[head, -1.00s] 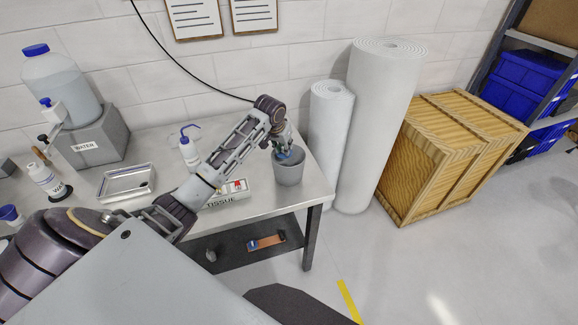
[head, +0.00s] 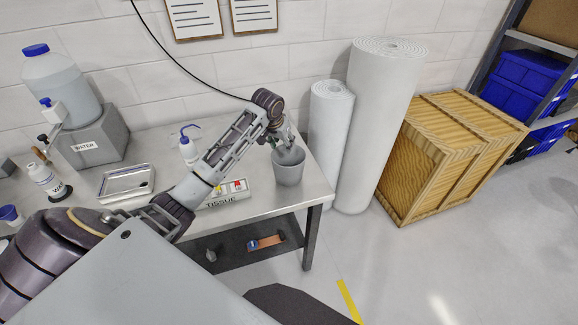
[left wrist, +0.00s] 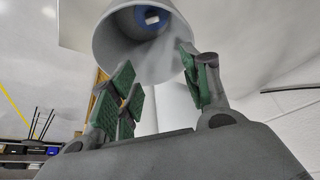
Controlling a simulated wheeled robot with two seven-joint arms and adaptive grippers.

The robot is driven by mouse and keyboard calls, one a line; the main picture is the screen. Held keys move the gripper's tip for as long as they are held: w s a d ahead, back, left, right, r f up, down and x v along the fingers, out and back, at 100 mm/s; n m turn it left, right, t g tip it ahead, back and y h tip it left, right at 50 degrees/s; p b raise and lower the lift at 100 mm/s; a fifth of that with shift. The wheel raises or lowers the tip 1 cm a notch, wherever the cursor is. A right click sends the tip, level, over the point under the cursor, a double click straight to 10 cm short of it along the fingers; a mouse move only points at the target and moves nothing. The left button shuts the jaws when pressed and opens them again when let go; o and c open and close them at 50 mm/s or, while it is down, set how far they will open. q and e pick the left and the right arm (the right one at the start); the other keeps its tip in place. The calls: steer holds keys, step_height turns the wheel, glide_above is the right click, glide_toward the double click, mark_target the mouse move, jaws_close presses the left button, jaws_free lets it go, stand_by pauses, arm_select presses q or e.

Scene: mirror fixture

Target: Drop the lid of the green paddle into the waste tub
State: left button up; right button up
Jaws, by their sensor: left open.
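The waste tub (head: 288,172) is a grey, open-topped bucket near the right end of the steel table. My left gripper (head: 287,143) is open and empty at its mouth. In the left wrist view the gripper (left wrist: 158,92) has its green-padded fingers spread, with the tub (left wrist: 112,46) just beyond them. A blue round lid (left wrist: 150,20) with a white mark lies inside the tub, apart from the fingers. The head view does not show the lid. I cannot make out a green paddle. My right gripper is not in view.
A tissue box (head: 226,194) and a blue-capped wash bottle (head: 188,151) stand left of the tub. A metal tray (head: 126,182) lies further left. White rolls (head: 329,140) stand close right of the table. A brown, blue-ended item (head: 268,242) is on the lower shelf.

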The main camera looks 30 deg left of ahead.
arm_select(q)
steer(key=v, duration=0.9)
steer(key=shift+s+r, duration=0.15)
steer(key=shift+r, duration=0.05)
stand_by(0.6)
